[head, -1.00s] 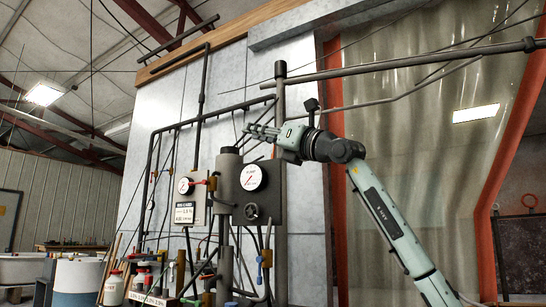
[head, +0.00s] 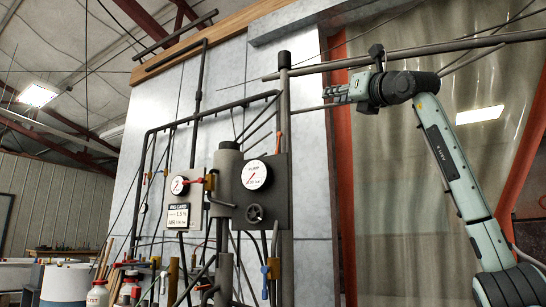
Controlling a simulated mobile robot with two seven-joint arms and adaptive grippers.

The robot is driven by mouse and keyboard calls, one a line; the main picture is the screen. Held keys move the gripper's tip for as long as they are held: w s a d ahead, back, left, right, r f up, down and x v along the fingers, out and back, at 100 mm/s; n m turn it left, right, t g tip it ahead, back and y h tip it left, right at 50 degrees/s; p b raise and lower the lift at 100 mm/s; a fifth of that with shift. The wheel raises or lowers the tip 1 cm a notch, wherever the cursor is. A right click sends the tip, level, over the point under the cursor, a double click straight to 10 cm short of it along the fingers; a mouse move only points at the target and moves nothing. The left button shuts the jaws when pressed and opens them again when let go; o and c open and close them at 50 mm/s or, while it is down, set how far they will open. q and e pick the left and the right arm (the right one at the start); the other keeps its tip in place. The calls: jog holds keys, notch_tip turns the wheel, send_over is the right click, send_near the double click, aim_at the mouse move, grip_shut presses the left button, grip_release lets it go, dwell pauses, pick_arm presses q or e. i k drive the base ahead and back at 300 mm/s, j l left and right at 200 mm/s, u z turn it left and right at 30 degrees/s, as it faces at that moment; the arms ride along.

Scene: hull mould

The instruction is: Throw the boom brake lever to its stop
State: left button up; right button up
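A grey upright post (head: 285,105) carries the boom (head: 410,52), a long grey pipe running off to the right. A small orange, handle-like part (head: 279,143) sits upright on the post below the boom; I cannot tell for sure whether it is the brake lever. My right gripper (head: 328,94) shows right of the post and just under the boom, its fingers pointing left. It appears to hold nothing; the gap between its fingers is not clear. The orange part shows apart from the fingers, lower and to the left. My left gripper is out of view.
A grey gauge panel (head: 272,212) with a round dial (head: 255,175) and a handwheel stands left of and below the gripper. A red valve handle (head: 209,182), a blue handle (head: 265,283) and several pipes crowd the lower middle. A translucent curtain (head: 400,200) hangs at right.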

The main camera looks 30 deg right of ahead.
aim_at(279, 134)
jog(key=i+l, duration=0.25)
jog(key=i, duration=0.25)
jog(key=i+l, duration=0.25)
jog(key=i, duration=0.25)
jog(key=i+l, duration=0.25)
jog(key=i, duration=0.2)
